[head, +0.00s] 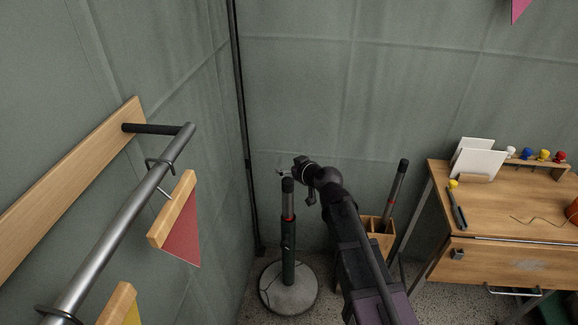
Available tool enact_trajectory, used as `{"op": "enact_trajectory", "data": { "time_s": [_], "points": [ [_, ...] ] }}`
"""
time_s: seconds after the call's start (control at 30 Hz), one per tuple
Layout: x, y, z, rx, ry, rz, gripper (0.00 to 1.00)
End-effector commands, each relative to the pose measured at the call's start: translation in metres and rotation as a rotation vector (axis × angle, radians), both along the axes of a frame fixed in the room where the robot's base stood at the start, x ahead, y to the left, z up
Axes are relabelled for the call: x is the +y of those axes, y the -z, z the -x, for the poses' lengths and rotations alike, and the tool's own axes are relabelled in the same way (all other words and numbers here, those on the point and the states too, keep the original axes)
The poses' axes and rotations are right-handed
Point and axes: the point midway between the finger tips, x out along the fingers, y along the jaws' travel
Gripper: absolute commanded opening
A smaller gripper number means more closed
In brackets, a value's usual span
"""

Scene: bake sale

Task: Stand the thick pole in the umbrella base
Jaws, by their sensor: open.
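A pole (288,203) with a dark cap and a red band stands upright in the dark green tube (289,262) of the round grey umbrella base (274,295). My gripper (297,184) is open beside the top of this pole, at its right and slightly above. From this angle I cannot tell whether its fingers touch the pole. A second, similar pole (396,190) with a dark cap and a red band leans in a wooden box (378,229) to the right of my arm. It looks thinner, and its lower end is hidden in the box.
A metal rail (120,220) with hanging pennants (183,228) juts out from the left wall. A wooden desk (493,208) with cards and coloured pegs stands at the right. A dark vertical pipe (243,130) runs along the corner behind the base.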

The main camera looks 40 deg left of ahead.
Motion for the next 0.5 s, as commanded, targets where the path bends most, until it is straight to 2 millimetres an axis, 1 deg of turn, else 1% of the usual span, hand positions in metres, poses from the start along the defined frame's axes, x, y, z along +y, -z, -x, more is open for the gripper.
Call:
{"op": "enact_trajectory", "data": {
  "time_s": [0.03, 0.13, 0.5],
  "points": [
    [-0.0001, -0.0067, 0.0000, 0.000, 0.000, 0.000, 0.95],
    [0.0000, -0.0111, 0.0000, 0.000, 0.000, 0.000, 0.95],
    [0.0000, -0.0144, 0.0000, 0.000, 0.000, 0.000, 0.95]
  ]
}}
